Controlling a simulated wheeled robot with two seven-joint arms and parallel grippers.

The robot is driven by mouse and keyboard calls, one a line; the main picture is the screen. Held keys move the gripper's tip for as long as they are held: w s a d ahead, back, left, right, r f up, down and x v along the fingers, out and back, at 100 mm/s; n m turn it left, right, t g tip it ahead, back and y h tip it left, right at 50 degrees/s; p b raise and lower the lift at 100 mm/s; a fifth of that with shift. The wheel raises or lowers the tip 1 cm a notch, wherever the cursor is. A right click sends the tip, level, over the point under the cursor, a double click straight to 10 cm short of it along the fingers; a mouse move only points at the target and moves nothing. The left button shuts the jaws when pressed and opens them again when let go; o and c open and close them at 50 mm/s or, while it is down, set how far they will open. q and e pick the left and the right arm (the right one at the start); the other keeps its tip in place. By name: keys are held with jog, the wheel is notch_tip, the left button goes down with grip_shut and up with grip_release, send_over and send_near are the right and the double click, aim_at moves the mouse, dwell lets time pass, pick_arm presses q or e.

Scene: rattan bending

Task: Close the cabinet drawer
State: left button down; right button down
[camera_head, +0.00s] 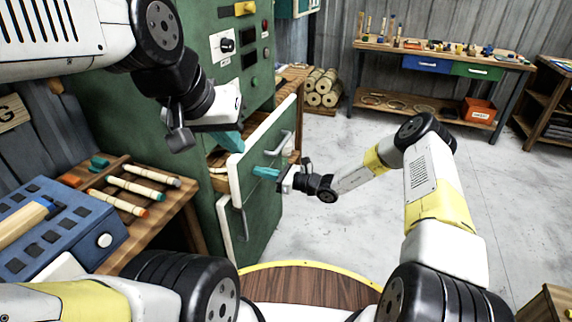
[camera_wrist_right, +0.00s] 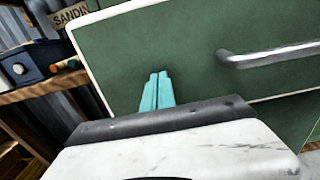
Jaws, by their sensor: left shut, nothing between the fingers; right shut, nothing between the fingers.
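The green cabinet (camera_head: 120,60) has a drawer (camera_head: 262,140) standing open, its green front edged in white. Wooden drawer sides show in the gap behind the front. A silver handle (camera_head: 279,143) is on the front; it also shows in the right wrist view (camera_wrist_right: 270,56). My right gripper (camera_head: 262,172) is shut and empty, its teal fingers pointing at the drawer front below and left of the handle. In the right wrist view the fingers (camera_wrist_right: 157,92) lie against or very near the front; contact is unclear. My left gripper (camera_head: 228,141) is shut and empty by the drawer's upper left corner.
A lower green door (camera_head: 245,225) with a handle is under the drawer. At the left a wooden bench (camera_head: 165,215) carries a blue box (camera_head: 60,235) and several rods. A workbench (camera_head: 440,58) stands at the back.

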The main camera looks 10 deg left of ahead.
jog(key=x, duration=0.8)
jog(key=shift+a, duration=0.1)
jog(key=shift+a+r, duration=0.1)
jog(key=shift+r, duration=0.05)
jog(key=shift+w, duration=0.1)
